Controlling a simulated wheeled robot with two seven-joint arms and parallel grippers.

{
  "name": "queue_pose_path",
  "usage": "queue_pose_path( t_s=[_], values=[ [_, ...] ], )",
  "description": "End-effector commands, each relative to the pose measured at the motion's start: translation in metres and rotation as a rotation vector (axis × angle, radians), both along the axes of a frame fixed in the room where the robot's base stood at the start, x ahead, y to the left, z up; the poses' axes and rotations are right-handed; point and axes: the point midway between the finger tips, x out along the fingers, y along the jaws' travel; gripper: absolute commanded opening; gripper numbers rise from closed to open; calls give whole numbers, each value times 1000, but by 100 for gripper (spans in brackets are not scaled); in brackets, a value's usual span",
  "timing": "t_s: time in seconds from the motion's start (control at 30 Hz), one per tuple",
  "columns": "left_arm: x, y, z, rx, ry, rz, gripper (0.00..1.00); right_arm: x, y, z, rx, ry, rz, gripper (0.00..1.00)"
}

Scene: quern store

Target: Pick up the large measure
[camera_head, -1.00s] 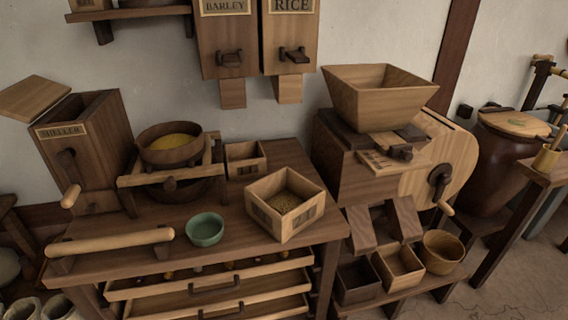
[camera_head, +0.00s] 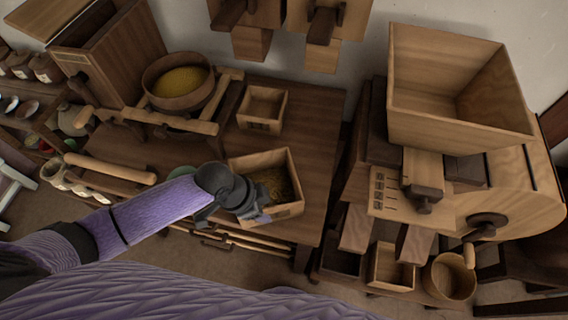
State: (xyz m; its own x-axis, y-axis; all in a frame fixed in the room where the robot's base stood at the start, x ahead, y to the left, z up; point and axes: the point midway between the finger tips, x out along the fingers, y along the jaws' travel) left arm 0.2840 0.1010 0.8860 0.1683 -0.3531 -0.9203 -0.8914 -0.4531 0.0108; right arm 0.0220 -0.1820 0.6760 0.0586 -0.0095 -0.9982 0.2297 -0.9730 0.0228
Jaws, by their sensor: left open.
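The large measure (camera_head: 258,162) is a square, open-topped wooden box with grain inside, standing near the front edge of the wooden table. My left gripper (camera_head: 250,208) comes in from the left and is open over the left front side of this box, hiding part of its rim and front wall. I cannot tell whether the fingers touch the wall. A smaller, empty wooden measure (camera_head: 262,106) stands behind it on the table. My right gripper is not in view.
A round sieve with yellow grain (camera_head: 180,82) sits on a wooden frame to the left. A rolling-pin-like bar (camera_head: 110,168) lies at the table's left front. A mill with a large hopper (camera_head: 450,95) stands right. Bare table (camera_head: 312,125) lies behind the box.

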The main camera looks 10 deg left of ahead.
Motion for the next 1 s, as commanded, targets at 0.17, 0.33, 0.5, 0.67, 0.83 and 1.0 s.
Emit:
queue_pose_path(
  t_s=[0.17,0.33,0.5,0.67,0.83,1.0],
  values=[
    [9,11,-10,19,1,-24,53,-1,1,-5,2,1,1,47],
    [15,1,-42,16,1,-23,53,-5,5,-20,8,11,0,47],
    [24,-5,-72,16,1,-21,53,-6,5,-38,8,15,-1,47],
    [29,-12,-94,16,0,-22,53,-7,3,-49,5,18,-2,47],
    [30,-14,-94,17,-2,-23,53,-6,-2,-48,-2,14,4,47],
    [30,-13,-94,17,-2,-22,32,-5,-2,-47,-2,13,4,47]
  ],
)
